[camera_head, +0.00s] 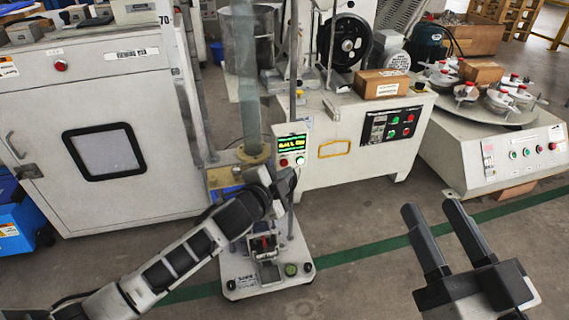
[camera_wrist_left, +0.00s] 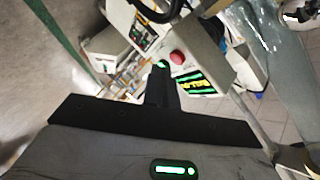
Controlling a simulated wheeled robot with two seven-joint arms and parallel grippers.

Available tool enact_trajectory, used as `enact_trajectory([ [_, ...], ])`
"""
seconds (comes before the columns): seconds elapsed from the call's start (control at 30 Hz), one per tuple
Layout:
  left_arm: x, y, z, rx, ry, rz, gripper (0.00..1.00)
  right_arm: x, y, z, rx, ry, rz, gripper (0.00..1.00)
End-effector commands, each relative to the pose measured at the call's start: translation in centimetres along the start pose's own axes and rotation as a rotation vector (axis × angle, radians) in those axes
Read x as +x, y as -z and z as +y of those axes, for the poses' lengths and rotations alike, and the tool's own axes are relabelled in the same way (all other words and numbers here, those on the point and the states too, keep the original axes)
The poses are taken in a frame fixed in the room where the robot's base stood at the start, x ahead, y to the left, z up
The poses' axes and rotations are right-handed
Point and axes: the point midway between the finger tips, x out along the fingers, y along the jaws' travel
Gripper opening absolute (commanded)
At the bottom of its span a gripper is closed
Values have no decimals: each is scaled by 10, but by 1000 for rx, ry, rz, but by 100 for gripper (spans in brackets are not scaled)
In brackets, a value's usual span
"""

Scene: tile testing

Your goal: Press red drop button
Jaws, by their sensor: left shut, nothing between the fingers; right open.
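The red button (camera_head: 284,162) sits on the small control box (camera_head: 291,138), below its green-lit display, with a green button (camera_head: 300,160) to its right. In the left wrist view the red button (camera_wrist_left: 177,57) is in plain sight beside the fingertips. My left gripper (camera_head: 287,180) is shut and empty, just below the control box. In the left wrist view its fingers (camera_wrist_left: 160,68) point toward the box and end close to the green button (camera_wrist_left: 162,64). I cannot tell whether they touch the box. My right gripper (camera_head: 432,208) is open and empty at the lower right.
The tall tester's base (camera_head: 245,283) stands on the floor beneath the box. A clear vertical tube (camera_head: 246,80) rises left of the box. A white cabinet (camera_head: 40,110) is at left, and a machine with its own button panel (camera_head: 391,126) is behind.

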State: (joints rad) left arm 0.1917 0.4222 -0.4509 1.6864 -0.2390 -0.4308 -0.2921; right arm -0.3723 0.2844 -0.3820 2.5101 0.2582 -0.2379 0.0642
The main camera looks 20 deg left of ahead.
Motion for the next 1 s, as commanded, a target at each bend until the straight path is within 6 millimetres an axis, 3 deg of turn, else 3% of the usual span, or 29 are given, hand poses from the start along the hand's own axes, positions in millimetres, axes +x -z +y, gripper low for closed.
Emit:
enact_trajectory([
  [1.0,7,-5,-5,0,0,0,0,1,5,-1,1,0,0,48],
])
